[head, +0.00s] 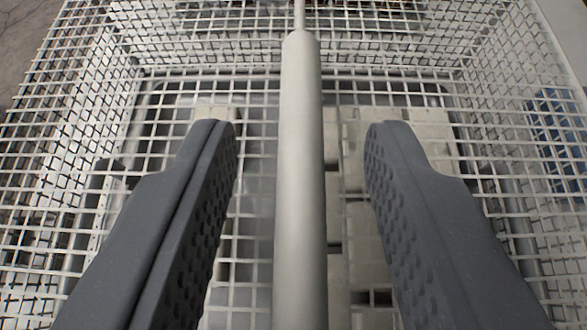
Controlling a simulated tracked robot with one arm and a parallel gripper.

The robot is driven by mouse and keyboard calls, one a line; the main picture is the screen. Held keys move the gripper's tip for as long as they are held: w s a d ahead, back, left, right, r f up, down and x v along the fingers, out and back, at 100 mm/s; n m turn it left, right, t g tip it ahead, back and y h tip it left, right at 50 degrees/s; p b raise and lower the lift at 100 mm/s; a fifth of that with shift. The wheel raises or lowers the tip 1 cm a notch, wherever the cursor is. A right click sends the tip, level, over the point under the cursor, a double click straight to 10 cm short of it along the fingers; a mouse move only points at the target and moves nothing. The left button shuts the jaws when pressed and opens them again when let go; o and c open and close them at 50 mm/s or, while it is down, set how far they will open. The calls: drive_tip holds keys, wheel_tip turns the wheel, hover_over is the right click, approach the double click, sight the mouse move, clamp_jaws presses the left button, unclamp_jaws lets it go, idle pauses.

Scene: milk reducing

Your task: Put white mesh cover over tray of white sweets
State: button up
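The white mesh cover (85,130) fills most of the head view, with sloping mesh sides at left, right and back. Its pale round handle bar (301,190) runs from the near edge toward the back across the middle. My gripper (301,135) is open, with one dark grey finger on each side of the bar and a clear gap on both sides. Through the mesh, pale blocks that look like the white sweets (349,200) show below in rows. A darker tray-like edge shows behind them, partly hidden by mesh and fingers. I cannot tell whether the cover rests fully around the tray.
A blue object (556,135) shows through the mesh at the right. Grey floor or ground (25,35) shows at the upper left. Small unclear items lie beyond the cover's back edge at the top.

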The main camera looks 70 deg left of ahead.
drive_tip(key=v, duration=1.4)
drive_tip(key=w+a+r+t+b, duration=0.1)
drive_tip(key=w+a+r+t, duration=0.15)
drive_tip(key=r, duration=0.45)
drive_tip(key=w+a+r+n+t+b, duration=0.1)
drive_tip(key=w+a+r+t, duration=0.1)
drive_tip(key=w+r+t, duration=0.3)
drive_tip(key=w+a+r+t+b, duration=0.1)
drive_tip(key=a+r+t, duration=0.1)
drive_tip(key=r, duration=0.6)
drive_tip(key=s+r+m+t+h+b, duration=0.1)
drive_tip(key=s+r+m+t+h, duration=0.2)
drive_tip(key=r, duration=0.5)
drive_tip(key=s+r+m+t+h+b, duration=0.1)
drive_tip(key=r+m+t+h, duration=0.15)
drive_tip(key=r+t, duration=0.35)
drive_tip(key=s+d+r+m+g+h+b, duration=0.15)
drive_tip(key=s+d+m+h, duration=0.25)
drive_tip(key=s+m+h, duration=0.5)
drive_tip(key=s+a+f+g+y+b, duration=0.1)
drive_tip(key=s+a+f+g, duration=0.2)
drive_tip(key=f, duration=0.4)
drive_tip(key=s+a+f+g+y+b, duration=0.1)
drive_tip(key=s+a+f+g+y, duration=0.1)
drive_tip(key=a+f, duration=0.4)
drive_tip(key=shift+s+f+g, duration=0.45)
drive_tip(key=shift+s+g, duration=0.25)
drive_tip(key=shift+s, duration=0.45)
drive_tip(key=shift+d, duration=0.1)
